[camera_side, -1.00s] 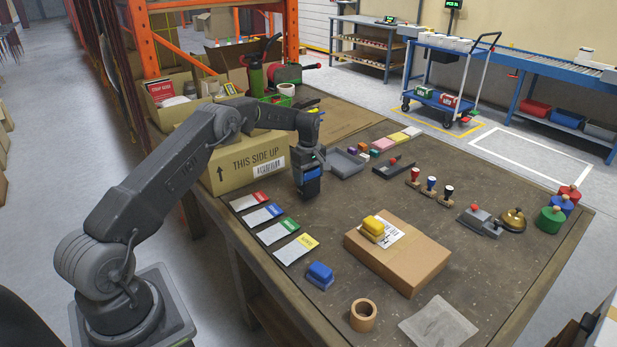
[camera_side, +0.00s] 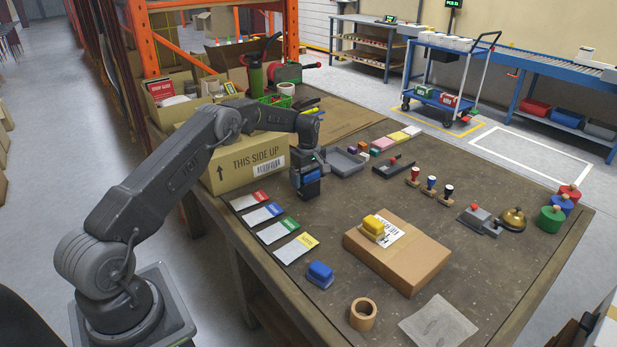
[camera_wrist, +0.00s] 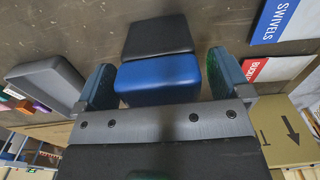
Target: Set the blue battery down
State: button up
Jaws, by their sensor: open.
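The blue battery (camera_side: 311,175) is a blue and black block standing by the far end of the label cards. In the wrist view the blue battery (camera_wrist: 160,75) sits between the two fingers of my gripper (camera_wrist: 162,86), with a black part at its far end. My gripper (camera_side: 307,176) is low over the table and open, its fingers close along both sides of the battery. The battery's lower end appears to be at the table top; the exact contact is hard to see.
Label cards (camera_side: 263,214) lie along the near left edge. A grey tray (camera_side: 345,162) stands to the right of the gripper, a large carton (camera_side: 240,165) to its left.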

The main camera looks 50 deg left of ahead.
notch_tip(320, 180, up, 12)
jog(key=s+d+r+m+t, duration=0.1)
jog(key=s+d+r+m, duration=0.3)
jog(key=s+d+r, duration=0.4)
jog(key=s+d+r+m+t, duration=0.2)
jog(key=s+d+r+m, duration=0.3)
jog(key=d+r, duration=0.4)
jog(key=s+d+f+m+t, duration=0.1)
jog(key=s+d+m, duration=0.3)
jog(key=s, duration=0.8)
jog(key=s+d+f+m+t, duration=0.1)
jog(key=s+d+m, duration=0.4)
jog(key=s, duration=0.6)
jog(key=shift+s+d+f+t, duration=0.2)
jog(key=shift+s+f+t, duration=0.1)
jog(key=shift+s, duration=0.05)
